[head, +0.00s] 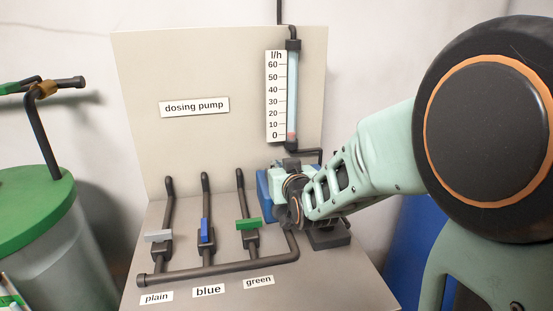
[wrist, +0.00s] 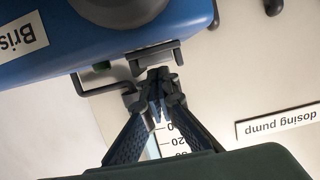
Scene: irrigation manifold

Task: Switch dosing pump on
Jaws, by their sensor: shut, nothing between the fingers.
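The dosing pump is a blue box (head: 265,196) on the right of the panel's base in the head view, mostly hidden behind my wrist. In the wrist view its blue body (wrist: 120,35) fills the upper left, with a part-seen "Bris" label (wrist: 24,42). A grey bracket-like part (wrist: 154,56) sticks out at its edge; I cannot tell whether it is the switch or its position. My gripper (wrist: 158,82) is shut and empty, its tips right by that grey part; contact is unclear. In the head view the fingertips are hidden.
A flow tube (head: 292,90) with an l/h scale stands behind, its reddish float near 0. Plain (head: 158,237), blue (head: 205,230) and green (head: 248,224) valve handles sit left of the pump. A green-lidded tank (head: 35,210) stands far left.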

